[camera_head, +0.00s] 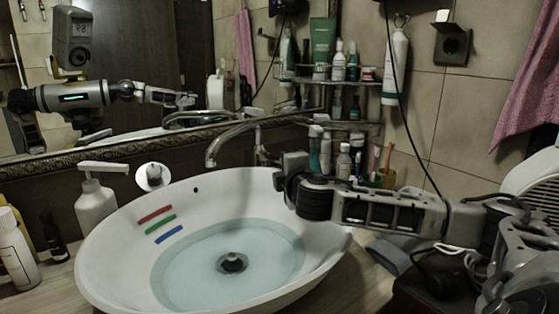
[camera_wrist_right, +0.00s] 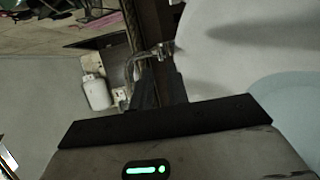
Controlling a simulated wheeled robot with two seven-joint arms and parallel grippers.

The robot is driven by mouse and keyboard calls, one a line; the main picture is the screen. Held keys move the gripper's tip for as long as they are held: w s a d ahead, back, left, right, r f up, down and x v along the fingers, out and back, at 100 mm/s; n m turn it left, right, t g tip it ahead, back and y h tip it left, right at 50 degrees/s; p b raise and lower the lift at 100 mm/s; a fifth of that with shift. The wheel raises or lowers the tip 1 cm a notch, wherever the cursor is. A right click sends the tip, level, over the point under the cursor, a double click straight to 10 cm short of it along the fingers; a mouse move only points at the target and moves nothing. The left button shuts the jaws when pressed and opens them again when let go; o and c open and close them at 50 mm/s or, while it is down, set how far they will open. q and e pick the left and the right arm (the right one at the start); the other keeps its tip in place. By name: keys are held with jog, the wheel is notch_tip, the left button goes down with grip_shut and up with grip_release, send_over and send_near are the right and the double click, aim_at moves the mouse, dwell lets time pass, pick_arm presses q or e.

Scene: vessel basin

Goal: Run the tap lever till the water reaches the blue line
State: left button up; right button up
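The white basin (camera_head: 110,243) holds a shallow pool of clear water (camera_head: 195,275) around a dark drain plug (camera_head: 232,263). On its left inner wall are a red line (camera_head: 155,214), a green line (camera_head: 160,225) and, lowest, a blue line (camera_head: 169,235). The water's edge lies close below the blue line. The chrome tap (camera_head: 228,132) arches over the back rim; it also shows in the wrist view (camera_wrist_right: 135,62). My right gripper (camera_head: 283,162) is beside the tap body at the back right. Its fingers are dark and indistinct, and lever contact is unclear. My left gripper is not in view.
A white pump bottle (camera_head: 95,205) stands left of the basin. A shelf with several bottles (camera_head: 338,68) is on the back wall, with more toiletries (camera_head: 343,160) behind my right arm. A mirror (camera_head: 140,60) fills the back left. Pink towel (camera_head: 520,85) hangs right.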

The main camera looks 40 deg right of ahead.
aim_at(271, 159)
jog(key=x, duration=0.6)
jog(key=shift+w+p, duration=0.2)
jog(key=shift+p, duration=0.1)
grip_shut()
